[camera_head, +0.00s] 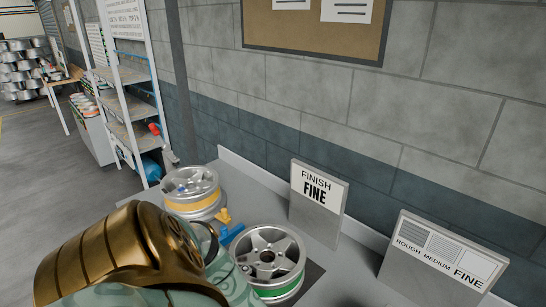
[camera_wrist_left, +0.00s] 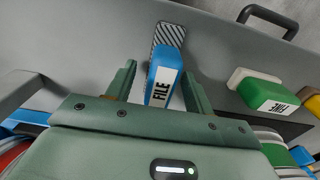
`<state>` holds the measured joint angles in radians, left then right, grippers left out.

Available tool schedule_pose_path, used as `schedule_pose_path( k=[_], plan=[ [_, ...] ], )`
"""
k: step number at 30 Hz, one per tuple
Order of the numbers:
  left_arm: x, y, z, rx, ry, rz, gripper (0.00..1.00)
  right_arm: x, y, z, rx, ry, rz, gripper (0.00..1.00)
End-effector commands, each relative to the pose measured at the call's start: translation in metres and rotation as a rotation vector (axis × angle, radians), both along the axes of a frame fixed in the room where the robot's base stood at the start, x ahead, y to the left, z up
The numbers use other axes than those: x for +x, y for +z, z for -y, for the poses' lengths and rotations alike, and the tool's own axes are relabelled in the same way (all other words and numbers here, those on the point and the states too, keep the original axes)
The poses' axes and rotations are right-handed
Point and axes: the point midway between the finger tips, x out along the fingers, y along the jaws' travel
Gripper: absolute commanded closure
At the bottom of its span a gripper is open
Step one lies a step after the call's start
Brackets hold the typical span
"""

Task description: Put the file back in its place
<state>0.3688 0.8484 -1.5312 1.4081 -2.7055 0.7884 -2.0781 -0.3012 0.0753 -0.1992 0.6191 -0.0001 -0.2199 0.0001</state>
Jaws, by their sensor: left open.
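The file (camera_wrist_left: 166,72) has a blue handle with a white FILE label and a dark, striped far end. In the left wrist view it lies on a grey surface, straight ahead of my left gripper (camera_wrist_left: 160,76). The gripper is open, with one green finger on each side of the handle; I cannot tell whether either touches it. In the head view my bulky arm fills the lower left and I cannot make out the fingers. My right gripper is in neither view.
A green FINE tool (camera_wrist_left: 266,90) lies to the right in the wrist view. Two wheels, one yellow-banded (camera_head: 193,192) and one green-banded (camera_head: 270,262), stand on the bench. A FINISH FINE sign (camera_head: 318,203) and a ROUGH MEDIUM FINE board (camera_head: 442,255) stand near the wall.

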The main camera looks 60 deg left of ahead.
Motion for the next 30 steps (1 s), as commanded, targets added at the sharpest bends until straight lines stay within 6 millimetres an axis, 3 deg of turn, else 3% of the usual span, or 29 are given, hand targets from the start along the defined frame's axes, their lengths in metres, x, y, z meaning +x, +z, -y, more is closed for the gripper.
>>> schedule_pose_path(
  k=[15,21,30],
  plan=[
    [0.000,0.106,0.000,0.000,0.000,0.002,0.48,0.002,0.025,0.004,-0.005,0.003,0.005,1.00],
    [-0.001,0.120,0.000,0.000,0.000,0.001,0.48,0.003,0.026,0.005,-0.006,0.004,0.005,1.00],
    [0.000,0.120,0.000,0.000,0.000,0.001,0.48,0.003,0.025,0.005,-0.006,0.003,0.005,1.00]
  ],
)
